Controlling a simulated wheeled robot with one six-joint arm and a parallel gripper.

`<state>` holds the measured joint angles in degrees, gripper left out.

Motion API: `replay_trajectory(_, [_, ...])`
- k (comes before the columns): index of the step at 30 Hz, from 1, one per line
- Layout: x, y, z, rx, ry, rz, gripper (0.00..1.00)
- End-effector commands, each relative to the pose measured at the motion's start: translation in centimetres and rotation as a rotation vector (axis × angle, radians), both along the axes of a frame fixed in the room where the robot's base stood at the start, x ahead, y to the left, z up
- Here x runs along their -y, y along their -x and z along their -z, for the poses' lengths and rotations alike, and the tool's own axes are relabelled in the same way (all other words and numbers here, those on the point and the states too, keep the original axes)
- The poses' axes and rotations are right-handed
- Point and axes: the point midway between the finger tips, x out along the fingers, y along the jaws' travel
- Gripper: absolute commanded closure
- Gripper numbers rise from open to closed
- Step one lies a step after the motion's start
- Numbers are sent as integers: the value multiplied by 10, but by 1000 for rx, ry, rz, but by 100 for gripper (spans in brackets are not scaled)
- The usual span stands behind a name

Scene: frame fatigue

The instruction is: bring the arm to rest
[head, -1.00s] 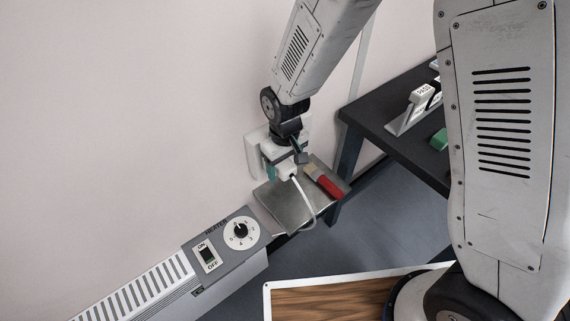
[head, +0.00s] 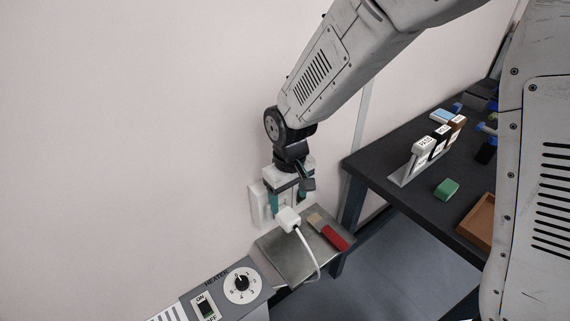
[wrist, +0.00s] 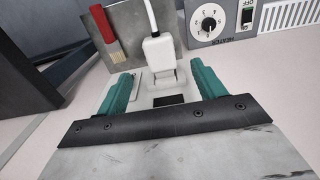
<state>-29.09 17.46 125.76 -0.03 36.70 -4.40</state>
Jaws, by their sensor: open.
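My arm reaches down to the wall, and my gripper (head: 289,198) is open and empty. In the wrist view its two teal fingers (wrist: 161,74) stand apart, with the white plug (wrist: 158,52) beyond and between their tips. In the head view the plug (head: 288,219) sits just below the fingers, at a white wall plate (head: 262,205). A white cord runs down from the plug. Part of the plate is hidden behind my gripper, and I cannot tell how deep the plug sits.
A metal shelf (head: 278,250) below holds a red-handled brush (head: 331,236). A heater (head: 222,288) with dial and switch is at lower left. A dark table (head: 385,160) at right carries labelled blocks (head: 438,138), a green block (head: 446,188) and a wooden tray (head: 480,225).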

Motion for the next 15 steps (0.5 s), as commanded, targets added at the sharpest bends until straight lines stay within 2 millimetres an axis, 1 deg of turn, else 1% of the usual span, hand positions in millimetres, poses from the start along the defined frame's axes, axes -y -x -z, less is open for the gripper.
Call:
replay_trajectory(5, [2,3,0,-16,9,5,31])
replay_trajectory(8, [12,22,4,-82,47,15,31])
replay_trajectory(9, [19,33,-2,-109,63,21,31])
replay_trajectory(11, [32,46,-16,-132,76,42,31])
replay_trajectory(15, [67,70,-54,-159,87,105,31])
